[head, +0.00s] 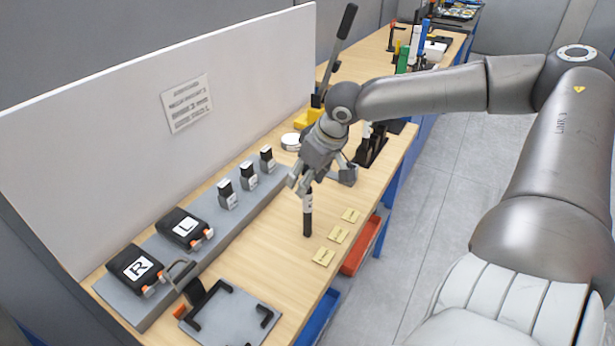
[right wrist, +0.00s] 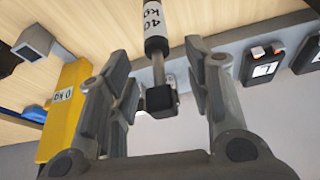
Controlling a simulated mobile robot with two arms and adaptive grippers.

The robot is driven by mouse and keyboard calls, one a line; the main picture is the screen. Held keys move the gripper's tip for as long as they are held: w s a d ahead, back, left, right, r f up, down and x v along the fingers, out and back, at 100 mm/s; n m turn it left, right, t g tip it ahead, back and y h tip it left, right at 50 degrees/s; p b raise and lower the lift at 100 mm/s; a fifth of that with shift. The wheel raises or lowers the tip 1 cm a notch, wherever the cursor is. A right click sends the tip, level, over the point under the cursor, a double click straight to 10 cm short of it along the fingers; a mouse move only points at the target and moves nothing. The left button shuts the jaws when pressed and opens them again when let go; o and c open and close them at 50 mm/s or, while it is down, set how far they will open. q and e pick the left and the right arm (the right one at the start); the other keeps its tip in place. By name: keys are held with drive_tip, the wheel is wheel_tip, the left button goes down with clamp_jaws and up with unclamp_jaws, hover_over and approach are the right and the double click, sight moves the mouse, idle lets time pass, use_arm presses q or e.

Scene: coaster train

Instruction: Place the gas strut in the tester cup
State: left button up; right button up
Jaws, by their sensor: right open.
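The gas strut (head: 307,213) is a black cylinder that shows below my right gripper (head: 320,178) in the head view. In the right wrist view the strut (right wrist: 155,28) has a white "40 kg" label, a thin grey rod and a dark end block. My right gripper (right wrist: 157,100) is open, with the rod and end block between its spread fingers. I cannot tell if a finger touches them. A yellow tester-like stand (head: 306,118) with a long black lever is behind the gripper; it also shows in the right wrist view (right wrist: 62,110), labelled "0 kg". No cup shows clearly. My left gripper is out of view.
A grey ledge (head: 218,222) along the white panel holds black cases marked R and L (head: 186,228) and several small dark blocks. A grey tray (head: 230,318) lies at the front. Yellow labels (head: 338,235) lie near the bench edge. Bare bench surrounds the strut.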

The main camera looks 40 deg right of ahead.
sight(308, 200)
drive_tip(key=shift+x, duration=1.75)
drive_tip(key=shift+s, duration=0.1)
clamp_jaws()
